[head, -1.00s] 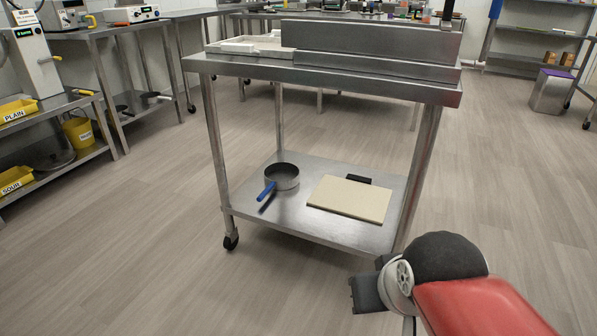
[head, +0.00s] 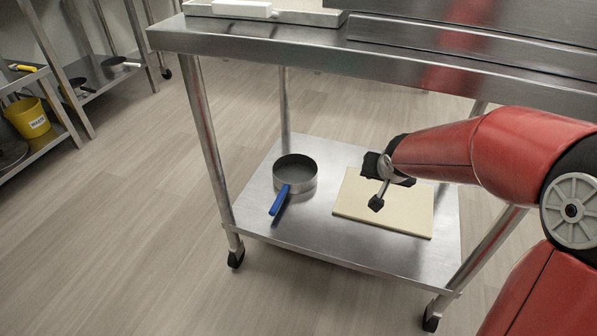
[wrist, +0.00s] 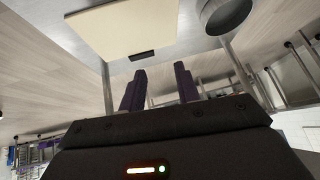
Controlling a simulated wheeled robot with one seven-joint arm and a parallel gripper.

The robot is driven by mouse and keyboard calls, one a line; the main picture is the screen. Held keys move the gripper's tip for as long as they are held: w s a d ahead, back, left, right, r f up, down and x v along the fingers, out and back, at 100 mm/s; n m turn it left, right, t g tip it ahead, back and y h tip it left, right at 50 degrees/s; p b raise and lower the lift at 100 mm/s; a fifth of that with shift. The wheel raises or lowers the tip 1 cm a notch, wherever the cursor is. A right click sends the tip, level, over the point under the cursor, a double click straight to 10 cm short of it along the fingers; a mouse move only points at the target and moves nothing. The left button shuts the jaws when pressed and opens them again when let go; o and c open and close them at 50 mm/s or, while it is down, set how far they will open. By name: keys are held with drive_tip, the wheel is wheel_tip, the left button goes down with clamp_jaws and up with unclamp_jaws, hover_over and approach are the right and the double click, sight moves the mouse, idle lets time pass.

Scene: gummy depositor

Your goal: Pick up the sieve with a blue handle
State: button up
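The sieve (head: 295,172) is a round grey metal pan with a blue handle (head: 279,200) that points toward the front of the shelf. It stands on the left part of the cart's lower shelf. In the wrist view its round body (wrist: 226,14) shows at the top right; the handle is out of that frame. My gripper (head: 378,190) is in front of the cart, to the right of the sieve and apart from it. In the wrist view its two dark fingers (wrist: 160,88) stand apart with nothing between them.
A beige board (head: 383,212) lies on the lower shelf right of the sieve. The steel cart top (head: 300,48) overhangs the shelf, and cart legs (head: 209,150) stand at its corners. A yellow bucket (head: 28,117) sits on a rack at left. The floor left of the cart is clear.

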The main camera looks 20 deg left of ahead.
drive_tip(key=w+a+f+y, duration=0.4)
drive_tip(key=w+a+f, duration=0.2)
drive_tip(key=a+f, duration=0.55)
drive_tip(key=m+g+y+b, duration=0.1)
drive_tip(key=m+y+b, duration=0.15)
drive_tip(key=y, duration=0.25)
approach(284, 195)
drive_tip(key=shift+w+a+f+m+p, duration=0.45)
drive_tip(key=shift+w+a+f, duration=0.1)
drive_tip(key=shift+a+f, duration=0.15)
drive_tip(key=x, duration=0.6)
drive_tip(key=shift+a+b, duration=0.3)
drive_tip(key=shift+b, duration=0.1)
drive_tip(key=shift+w+a+f, duration=0.25)
drive_tip(key=shift+a+f, duration=0.05)
drive_tip(key=shift+a, duration=0.05)
clamp_jaws()
